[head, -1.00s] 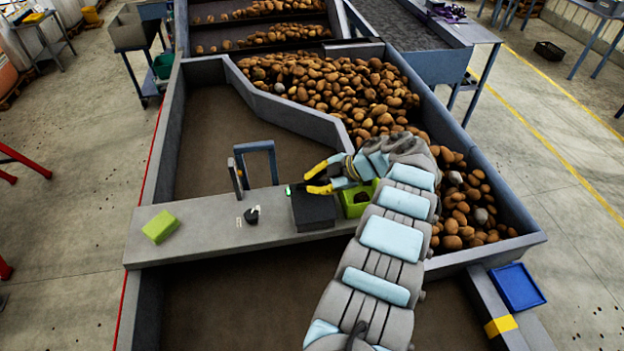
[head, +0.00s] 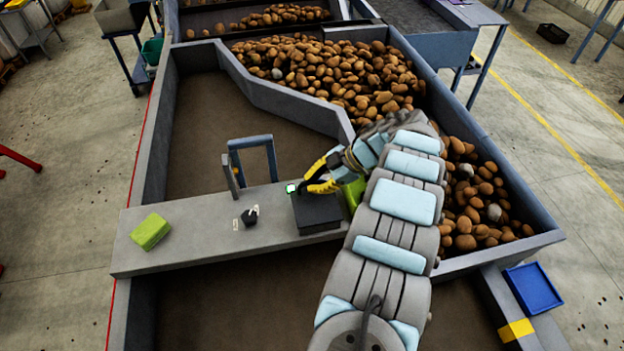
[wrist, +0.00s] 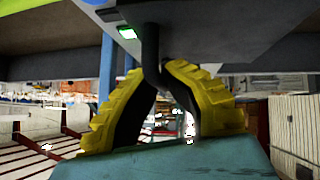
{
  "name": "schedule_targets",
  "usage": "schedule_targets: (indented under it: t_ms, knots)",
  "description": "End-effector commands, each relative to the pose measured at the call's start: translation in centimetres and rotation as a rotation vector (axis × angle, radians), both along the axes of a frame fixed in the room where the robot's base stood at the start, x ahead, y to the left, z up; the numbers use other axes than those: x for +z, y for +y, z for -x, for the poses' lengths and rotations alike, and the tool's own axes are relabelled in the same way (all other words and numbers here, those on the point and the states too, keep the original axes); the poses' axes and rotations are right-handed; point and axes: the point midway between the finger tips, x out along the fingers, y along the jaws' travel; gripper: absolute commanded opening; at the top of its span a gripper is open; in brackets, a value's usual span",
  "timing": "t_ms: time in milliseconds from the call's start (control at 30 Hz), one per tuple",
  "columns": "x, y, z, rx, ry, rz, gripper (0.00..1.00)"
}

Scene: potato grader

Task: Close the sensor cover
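A dark grey box with a flat top (head: 316,212), seemingly the sensor housing with its cover, sits on the grey cross-beam in the head view. A small lit green indicator (head: 291,188) is at its far left corner; it also shows in the wrist view (wrist: 126,33). My gripper (head: 308,185) is at the far edge of the box, its yellow fingers close together. In the wrist view, my gripper (wrist: 151,72) has its fingertips on both sides of a thin dark bar (wrist: 151,42), seemingly pinching it. I cannot tell whether the cover is fully down.
A black knob (head: 249,216), a lime-green block (head: 151,232) and an upright blue-grey frame (head: 252,160) stand on or by the grey beam (head: 195,225). A lime-green bin (head: 354,194) is partly behind my arm. Potatoes (head: 350,80) fill the bed behind.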

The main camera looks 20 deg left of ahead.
Motion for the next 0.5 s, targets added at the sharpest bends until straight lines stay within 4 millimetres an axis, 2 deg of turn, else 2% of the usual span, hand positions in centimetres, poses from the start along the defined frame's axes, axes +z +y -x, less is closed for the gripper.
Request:
schedule_targets:
  t_ms: [267, 300, 333, 500]
  knots:
    - [-0.45, -0.05, -0.07, -0.004, -0.002, 0.004, 0.0]
    - [-0.46, -0.05, -0.07, -0.004, -0.003, 0.004, 0.14]
    - [-0.47, -0.06, -0.05, -0.003, -0.002, 0.004, 0.23]
    - [-0.37, -0.04, -0.04, -0.003, -0.001, 0.003, 0.24]
